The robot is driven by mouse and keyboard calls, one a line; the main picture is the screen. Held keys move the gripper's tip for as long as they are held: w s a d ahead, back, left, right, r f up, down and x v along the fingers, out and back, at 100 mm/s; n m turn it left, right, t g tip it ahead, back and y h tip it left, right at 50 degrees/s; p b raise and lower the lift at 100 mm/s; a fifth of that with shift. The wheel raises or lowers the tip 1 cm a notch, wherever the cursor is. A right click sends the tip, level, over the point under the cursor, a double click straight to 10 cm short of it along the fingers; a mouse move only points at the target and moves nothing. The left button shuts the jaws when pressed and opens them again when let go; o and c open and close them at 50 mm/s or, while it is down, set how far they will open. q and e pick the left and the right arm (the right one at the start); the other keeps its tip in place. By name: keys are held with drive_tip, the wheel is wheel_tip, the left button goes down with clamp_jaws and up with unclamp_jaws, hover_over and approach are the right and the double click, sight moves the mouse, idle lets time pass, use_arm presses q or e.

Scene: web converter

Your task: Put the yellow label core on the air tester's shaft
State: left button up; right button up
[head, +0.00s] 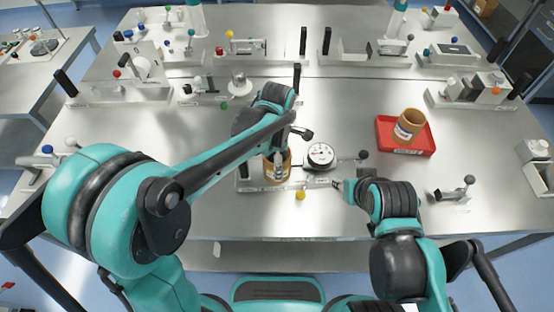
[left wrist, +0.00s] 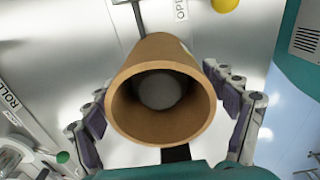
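A brown cardboard core (head: 287,157) stands at the air tester (head: 320,155), left of its round dial; my left gripper partly hides it. The left wrist view looks into the core's (left wrist: 118,115) open end, and a grey rounded shaft end (left wrist: 159,91) shows inside, so the core is around the shaft. Its label colour cannot be made out. My left gripper (left wrist: 165,100) has one finger on each side of the core, with gaps showing beside it, and looks open. My right gripper (head: 338,184) is low at the tester's front right; its finger state is unclear.
Another brown core (head: 410,124) with a pale label sits in a red tray (head: 387,138) on the right. A yellow ball knob (head: 300,195) is at the tester's front. Other fixtures line the back. The table between tester and tray is mostly clear.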

use_arm(q)
drive_tip(key=shift+r, duration=0.1)
drive_tip(key=shift+r, duration=0.25)
wheel_tip(320, 180, up, 12)
drive_tip(key=p, duration=0.4)
drive_tip(key=s+a+f+m+t, duration=0.1)
drive_tip(key=s+a+m+t, duration=0.2)
drive_tip(key=s+a+m, duration=0.3)
drive_tip(key=s+a+m+t, duration=0.4)
drive_tip(key=s+a+m, duration=0.1)
drive_tip(key=a+m, duration=0.6)
drive_tip(key=shift+s+a+f+m, duration=0.3)
drive_tip(key=shift+s+f+m, duration=0.05)
drive_tip(key=shift+m, duration=0.55)
wheel_tip(320, 180, down, 6)
drive_tip(key=b, duration=0.6)
drive_tip(key=shift+b, duration=0.35)
